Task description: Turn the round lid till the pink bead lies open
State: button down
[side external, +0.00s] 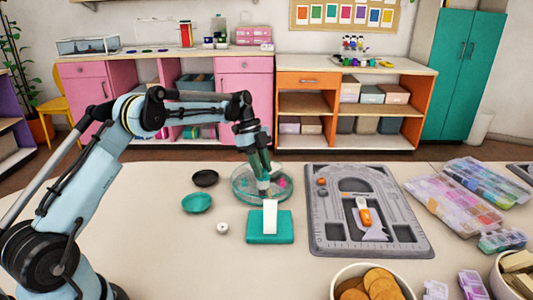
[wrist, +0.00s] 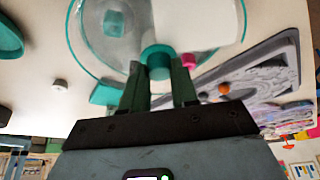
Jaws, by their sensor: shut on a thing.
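The round clear dish with a teal rim (side external: 238,190) stands near the middle of the table, and it fills the upper part of the wrist view (wrist: 76,45). My gripper (side external: 263,182) is over its centre, pointing down. In the wrist view my gripper (wrist: 160,72) is shut on the round teal knob (wrist: 156,54) of the lid. The pink bead (wrist: 188,61) shows just right of the knob; it also shows as a pink spot in the side view (side external: 281,182). Whether the lid covers it, I cannot tell. A teal block (wrist: 113,23) sits at the upper left within the rim.
A teal stand (side external: 270,238) with an upright white card (side external: 270,215) is close in front of the dish. A teal bowl (side external: 197,203), black dish (side external: 205,178) and small white piece (side external: 222,228) lie left. A grey board (side external: 326,225) lies right.

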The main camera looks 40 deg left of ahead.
jog(key=shift+m, duration=0.4)
jog(key=c, duration=0.9)
grip_release()
jog(key=shift+o, duration=0.2)
jog(key=shift+r, duration=0.1)
jog(key=v, duration=0.7)
jog(key=shift+w+a+r, duration=0.1)
jog(key=shift+r, duration=0.05)
